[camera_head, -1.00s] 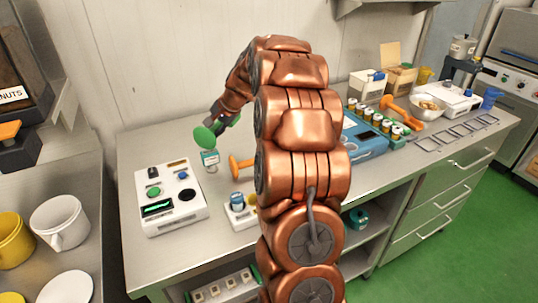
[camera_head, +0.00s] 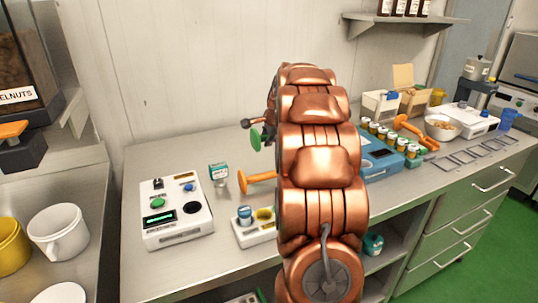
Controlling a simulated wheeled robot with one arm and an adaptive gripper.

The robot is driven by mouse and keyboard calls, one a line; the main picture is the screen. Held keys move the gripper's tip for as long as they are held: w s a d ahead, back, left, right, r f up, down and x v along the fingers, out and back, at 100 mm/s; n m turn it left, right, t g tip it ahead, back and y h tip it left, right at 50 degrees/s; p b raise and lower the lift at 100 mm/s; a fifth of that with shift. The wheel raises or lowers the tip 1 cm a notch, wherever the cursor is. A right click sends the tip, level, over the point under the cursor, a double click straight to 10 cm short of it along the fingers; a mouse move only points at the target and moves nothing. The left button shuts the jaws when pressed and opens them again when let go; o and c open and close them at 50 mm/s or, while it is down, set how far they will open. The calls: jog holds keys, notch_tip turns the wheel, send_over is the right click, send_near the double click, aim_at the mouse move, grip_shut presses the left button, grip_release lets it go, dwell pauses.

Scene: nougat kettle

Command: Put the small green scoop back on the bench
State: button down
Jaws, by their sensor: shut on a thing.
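The small green scoop (camera_head: 255,140) shows as a green disc just left of my copper arm, above the back part of the steel bench (camera_head: 185,146). My gripper (camera_head: 264,126) is mostly hidden behind my arm; only dark parts of it show beside the scoop. It is shut on the scoop and holds it apart from the bench top, as far as I can tell. The scoop's handle is largely hidden.
A white control box (camera_head: 174,214), a small teal-topped device (camera_head: 219,175), an orange scoop (camera_head: 258,182) and a white holder (camera_head: 254,233) stand near. A blue machine (camera_head: 380,158) is right. The bench's back left is clear.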

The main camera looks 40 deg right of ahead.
notch_tip(320, 180, down, 6)
jog(key=shift+f+p, duration=0.15)
jog(key=shift+p, duration=0.2)
jog(key=c, duration=1)
grip_release()
jog(key=shift+v, duration=0.8)
jog(key=b+v, duration=0.2)
jog(key=v, duration=0.8)
jog(key=shift+s+r, duration=0.1)
jog(key=shift+r, duration=0.2)
